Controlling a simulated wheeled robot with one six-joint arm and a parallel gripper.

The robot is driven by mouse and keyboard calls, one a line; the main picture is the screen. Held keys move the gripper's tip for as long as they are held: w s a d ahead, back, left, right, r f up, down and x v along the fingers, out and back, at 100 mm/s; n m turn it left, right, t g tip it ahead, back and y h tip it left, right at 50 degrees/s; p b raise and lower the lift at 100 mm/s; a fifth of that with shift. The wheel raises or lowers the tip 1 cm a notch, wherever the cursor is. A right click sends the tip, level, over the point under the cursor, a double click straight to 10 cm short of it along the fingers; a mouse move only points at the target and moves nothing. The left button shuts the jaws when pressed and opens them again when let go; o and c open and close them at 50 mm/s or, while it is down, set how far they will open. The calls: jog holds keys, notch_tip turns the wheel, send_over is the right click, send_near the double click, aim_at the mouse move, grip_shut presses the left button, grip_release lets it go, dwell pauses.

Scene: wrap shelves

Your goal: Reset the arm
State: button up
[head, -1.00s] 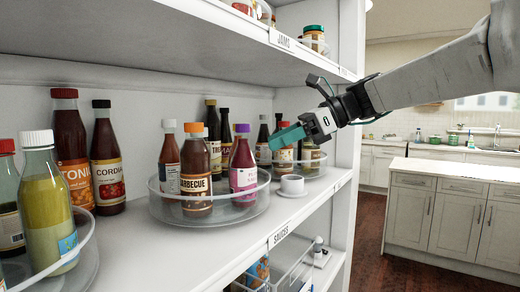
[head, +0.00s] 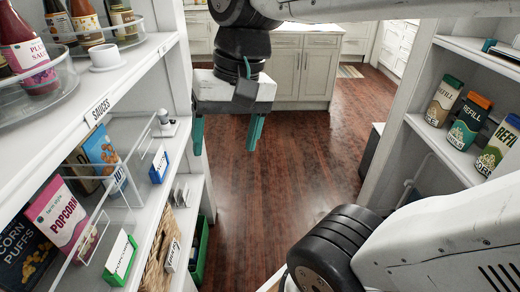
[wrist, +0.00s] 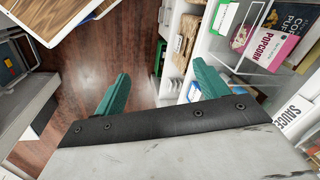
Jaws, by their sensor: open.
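My gripper (head: 226,135) hangs in the aisle between the two shelf units in the head view, its teal fingers pointing down and spread apart. Nothing is between the fingers. In the wrist view the two teal fingers (wrist: 160,92) also stand apart, with wooden floor and the edge of a shelf beyond them. My arm runs across the top and right of the head view.
The wooden floor (head: 290,165) between is clear; cabinets (head: 300,65) stand behind.

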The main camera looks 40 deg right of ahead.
jog(key=s+d+f+n+h, duration=0.2)
jog(key=s+d+f+n, duration=0.1)
jog(key=s+f, duration=0.1)
jog(key=shift+d+f+n, duration=0.2)
jog(key=shift+d+n, duration=0.15)
jog(key=shift+n, duration=0.05)
jog(key=shift+s, duration=0.1)
dwell(0.7)
